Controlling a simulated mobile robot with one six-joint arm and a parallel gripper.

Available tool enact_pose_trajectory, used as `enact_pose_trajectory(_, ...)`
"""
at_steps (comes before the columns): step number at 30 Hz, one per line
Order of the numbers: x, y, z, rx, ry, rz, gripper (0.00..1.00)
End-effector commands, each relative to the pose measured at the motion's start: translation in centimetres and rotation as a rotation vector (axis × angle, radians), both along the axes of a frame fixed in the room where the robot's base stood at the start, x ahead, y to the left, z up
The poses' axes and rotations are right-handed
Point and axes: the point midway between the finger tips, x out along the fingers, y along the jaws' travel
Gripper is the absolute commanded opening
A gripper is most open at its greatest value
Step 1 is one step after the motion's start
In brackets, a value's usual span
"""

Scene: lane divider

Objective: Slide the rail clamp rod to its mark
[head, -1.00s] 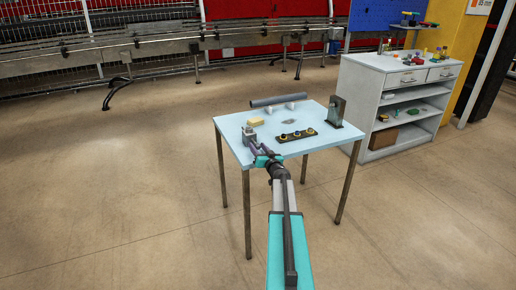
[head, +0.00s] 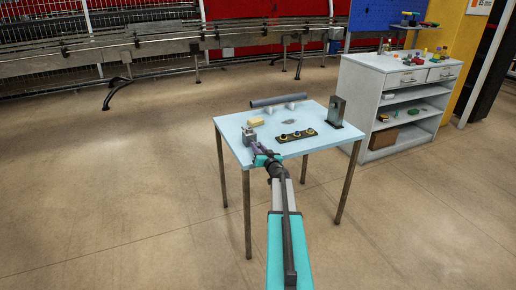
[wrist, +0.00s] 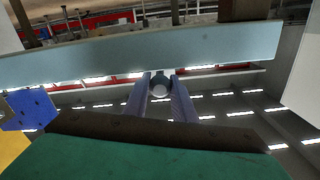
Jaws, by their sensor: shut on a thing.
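A small grey clamp block (head: 249,136) stands at the left edge of the light blue table (head: 232,132). My gripper (head: 257,148) is at the table's front left, right by the block. In the wrist view, which looks upside down, my two pale fingers (wrist: 160,98) are shut on the rod (wrist: 160,84), whose round grey end shows between them. The rod is too small to make out in the head view. I cannot make out its mark.
A dark strip with several yellow-ringed parts (head: 296,135) lies right of my gripper. A yellow block (head: 256,122), a dark grey tube on supports (head: 276,101) and an upright dark metal bracket (head: 337,111) are farther back. A white shelf cabinet (head: 390,98) stands behind right.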

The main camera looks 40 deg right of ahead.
Motion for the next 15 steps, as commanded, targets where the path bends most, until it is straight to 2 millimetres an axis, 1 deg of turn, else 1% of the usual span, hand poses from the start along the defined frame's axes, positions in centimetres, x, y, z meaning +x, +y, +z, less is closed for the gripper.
enact_pose_trajectory(1, 0.5, -0.3, 0.2, 0.0, 0.0, 0.0, 0.0)
enact_pose_trajectory(7, 2.0, -0.9, 0.2, 0.0, 0.0, 0.0, 0.0)
enact_pose_trajectory(11, 2.4, -1.0, 0.1, 0.0, 0.0, 0.0, 0.0)
enact_pose_trajectory(15, 2.4, -1.0, 0.1, 0.0, -0.001, 0.0, 0.0)
